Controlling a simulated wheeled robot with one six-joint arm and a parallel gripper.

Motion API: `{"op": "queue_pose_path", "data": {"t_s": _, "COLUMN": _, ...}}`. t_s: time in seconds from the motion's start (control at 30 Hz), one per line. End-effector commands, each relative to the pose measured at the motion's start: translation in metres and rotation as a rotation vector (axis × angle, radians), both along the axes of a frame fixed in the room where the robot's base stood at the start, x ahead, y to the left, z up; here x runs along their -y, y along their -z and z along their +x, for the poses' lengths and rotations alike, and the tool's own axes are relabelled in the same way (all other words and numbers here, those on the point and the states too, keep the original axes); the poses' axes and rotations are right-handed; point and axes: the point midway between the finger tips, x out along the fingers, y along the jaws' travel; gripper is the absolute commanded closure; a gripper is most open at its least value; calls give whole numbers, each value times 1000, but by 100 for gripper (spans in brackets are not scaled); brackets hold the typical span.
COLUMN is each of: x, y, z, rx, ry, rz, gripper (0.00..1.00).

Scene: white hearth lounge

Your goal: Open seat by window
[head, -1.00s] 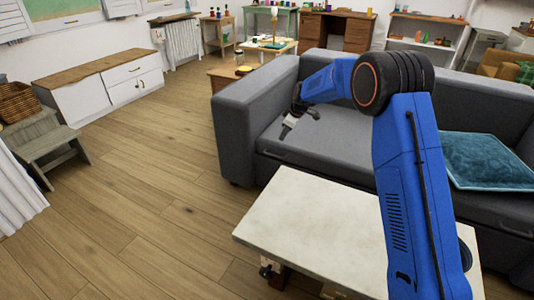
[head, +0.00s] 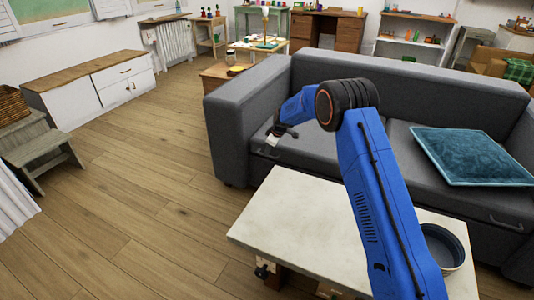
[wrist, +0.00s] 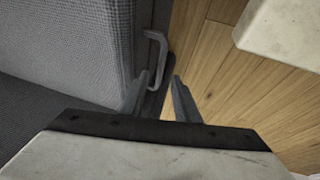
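The grey sofa (head: 300,150) stands past the white table in the head view. Its left seat (wrist: 50,110) fills the left of the wrist view. A grey bar handle (wrist: 160,45) sits at the seat's front edge. My gripper (wrist: 161,78) is open, with a gap between its fingertips, just below the handle in the picture. I cannot tell whether a finger touches it. In the head view my gripper (head: 275,138) is at the front of the left seat, and the seat looks closed. A second handle (head: 507,224) shows on the right seat front.
A white-topped table (head: 290,220) stands close before the sofa, with a dark bowl (head: 443,248) partly behind my arm. A teal cushion (head: 475,157) lies on the right seat. Wooden floor (head: 150,200) is clear at left. A low white cabinet (head: 95,95) stands by the wall.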

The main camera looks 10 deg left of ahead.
Motion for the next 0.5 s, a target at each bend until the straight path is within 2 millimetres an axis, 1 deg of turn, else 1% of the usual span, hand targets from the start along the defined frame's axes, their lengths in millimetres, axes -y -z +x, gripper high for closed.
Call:
{"op": "queue_pose_path", "data": {"t_s": 0.03, "x": -2, "y": 8, "z": 2, "rx": 0, "ry": 0, "rz": 0, "gripper": 71}}
{"op": "queue_pose_path", "data": {"t_s": 0.1, "x": -5, "y": 15, "z": 5, "rx": 0, "ry": 0, "rz": -1, "gripper": 71}}
{"op": "queue_pose_path", "data": {"t_s": 0.2, "x": -7, "y": 23, "z": 8, "rx": 1, "ry": 0, "rz": 0, "gripper": 71}}
{"op": "queue_pose_path", "data": {"t_s": 0.33, "x": -9, "y": 28, "z": 10, "rx": 1, "ry": 0, "rz": 0, "gripper": 71}}
{"op": "queue_pose_path", "data": {"t_s": 0.5, "x": -10, "y": 29, "z": 10, "rx": 1, "ry": 0, "rz": 0, "gripper": 71}}
